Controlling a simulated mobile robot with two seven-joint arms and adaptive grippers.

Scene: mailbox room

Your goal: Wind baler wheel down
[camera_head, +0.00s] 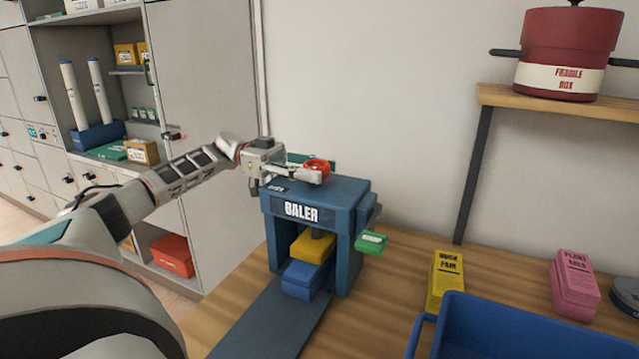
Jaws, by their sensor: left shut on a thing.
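The blue baler (334,197) stands on the wooden table, its name on the front. A red wheel (318,165) sits on top of it. My left gripper (312,172) reaches in from the left, level with the wheel, and is shut on it; the fingers hide part of it. Inside the baler's frame a yellow block (312,246) sits directly above a blue block (303,279). I cannot tell whether the two are pressed tightly together. My right gripper is not in view.
A green tab (371,242) sticks out at the baler's right side. A blue bin (500,330), a yellow box (446,278) and a pink stack (574,284) are at the right. A red pot (570,50) stands on a wooden shelf (560,108) above. Lockers fill the left.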

